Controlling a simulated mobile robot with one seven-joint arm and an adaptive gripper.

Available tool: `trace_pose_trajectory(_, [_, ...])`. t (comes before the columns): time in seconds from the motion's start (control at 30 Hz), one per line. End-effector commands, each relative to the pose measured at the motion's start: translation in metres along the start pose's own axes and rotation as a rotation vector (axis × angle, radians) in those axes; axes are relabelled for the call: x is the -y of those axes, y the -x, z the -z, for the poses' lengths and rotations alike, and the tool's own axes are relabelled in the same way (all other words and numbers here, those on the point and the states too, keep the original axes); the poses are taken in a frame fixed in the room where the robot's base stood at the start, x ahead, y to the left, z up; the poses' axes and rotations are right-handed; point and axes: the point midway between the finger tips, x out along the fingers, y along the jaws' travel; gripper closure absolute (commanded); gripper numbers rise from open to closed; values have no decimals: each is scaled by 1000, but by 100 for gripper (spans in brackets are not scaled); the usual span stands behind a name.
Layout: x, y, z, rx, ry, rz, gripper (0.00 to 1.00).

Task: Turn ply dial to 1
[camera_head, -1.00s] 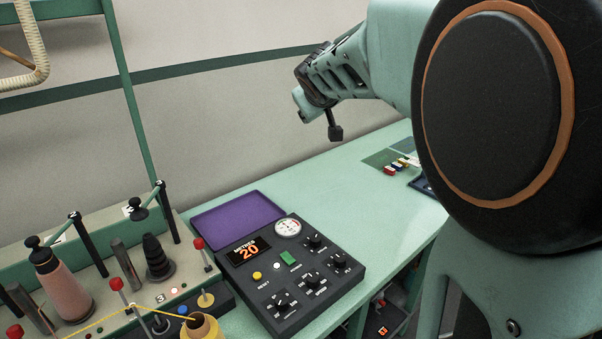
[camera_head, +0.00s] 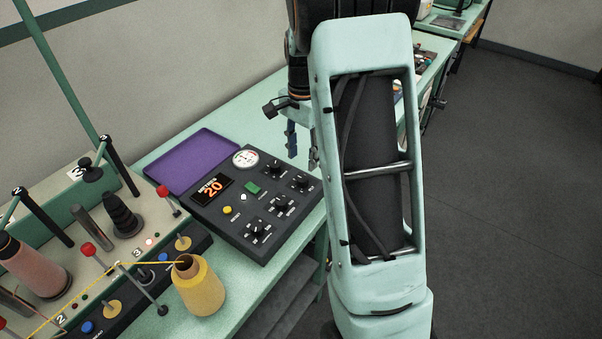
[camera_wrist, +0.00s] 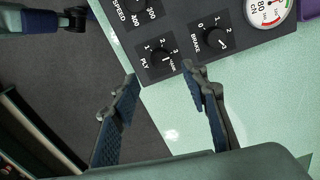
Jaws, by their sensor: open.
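The ply dial (camera_wrist: 158,61) is a black knob on the corner of the dark control panel (camera_wrist: 185,22), with numbers 1, 2 and 3 around it in the wrist view. I cannot tell its exact setting. It also shows in the head view (camera_head: 303,182) near the panel's right corner. My gripper (camera_wrist: 160,77) is open and empty. Its two blue-padded fingers spread on either side of the ply dial in the picture, with the tips near the panel's edge. In the head view my gripper (camera_head: 301,149) hangs beyond the panel's right corner, partly hidden by my arm.
The brake dial (camera_wrist: 215,40) sits beside the ply dial, and the speed dial (camera_wrist: 134,6) is on its other side. A gauge (camera_head: 245,158), a display reading 20 (camera_head: 212,188) and a purple tray (camera_head: 193,160) are close by. A yellow cone (camera_head: 203,290) stands at the front.

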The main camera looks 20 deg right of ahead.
Motion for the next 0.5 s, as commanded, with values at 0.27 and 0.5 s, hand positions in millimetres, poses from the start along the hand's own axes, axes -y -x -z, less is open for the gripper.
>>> trace_pose_trajectory(0.27, [-1, -52, -1, 1, 3, -3, 59])
trace_pose_trajectory(0.5, [0, -74, 0, -1, 4, -1, 59])
